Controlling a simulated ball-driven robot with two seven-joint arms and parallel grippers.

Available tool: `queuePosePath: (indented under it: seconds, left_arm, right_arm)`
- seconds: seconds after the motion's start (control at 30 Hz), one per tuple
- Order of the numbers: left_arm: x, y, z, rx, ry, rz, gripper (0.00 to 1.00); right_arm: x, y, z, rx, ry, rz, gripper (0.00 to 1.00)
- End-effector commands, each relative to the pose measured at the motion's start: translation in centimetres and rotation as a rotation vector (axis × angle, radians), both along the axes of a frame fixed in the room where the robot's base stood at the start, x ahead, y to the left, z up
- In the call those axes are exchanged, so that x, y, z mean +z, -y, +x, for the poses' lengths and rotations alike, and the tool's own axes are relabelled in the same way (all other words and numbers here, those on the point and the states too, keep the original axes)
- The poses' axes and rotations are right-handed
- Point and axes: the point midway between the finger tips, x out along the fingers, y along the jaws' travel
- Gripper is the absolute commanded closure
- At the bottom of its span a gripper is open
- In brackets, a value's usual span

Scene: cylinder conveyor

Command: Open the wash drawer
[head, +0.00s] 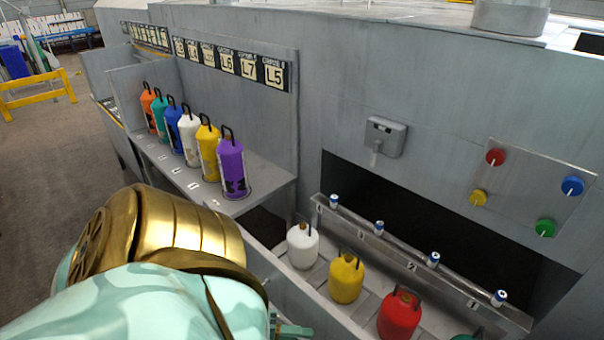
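The wash drawer (283,280) is a grey tray in front of a wide dark opening in the grey machine wall. It stands out from the opening, and its near wall runs down toward the lower middle. In it stand a white cylinder (302,246), a yellow cylinder (346,279) and a red cylinder (400,315); a teal one (466,337) is cut off at the bottom edge. My gold and mint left arm fills the lower left. A small green piece, apparently part of my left gripper (290,330), shows beside the drawer's near wall; its fingers are mostly hidden. My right gripper is out of view.
A numbered rail (405,262) with small blue-and-white nozzles runs along the opening. A shelf (265,181) at left holds several upright coloured cylinders under label plates. A button panel (527,190) and a grey dispenser box (385,137) are on the wall.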

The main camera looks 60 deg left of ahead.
Motion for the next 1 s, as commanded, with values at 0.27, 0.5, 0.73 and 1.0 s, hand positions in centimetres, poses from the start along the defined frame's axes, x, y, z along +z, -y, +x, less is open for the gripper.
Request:
queuePosePath:
  seconds: [0.27,0.5,0.73,1.0]
  left_arm:
    - [-0.1,0.0,-0.1,0.001,-0.003,0.002,0.83]
    - [-0.1,0.0,0.0,0.0,-0.002,0.001,0.64]
    - [0.0,0.0,0.0,0.0,-0.001,0.0,0.64]
    - [0.2,-1.3,-2.6,0.0,-0.005,0.002,0.64]
  right_arm:
    - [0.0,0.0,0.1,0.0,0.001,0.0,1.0]
    - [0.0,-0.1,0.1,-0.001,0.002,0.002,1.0]
    - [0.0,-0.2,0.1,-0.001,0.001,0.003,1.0]
    - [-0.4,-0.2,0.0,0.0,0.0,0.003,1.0]
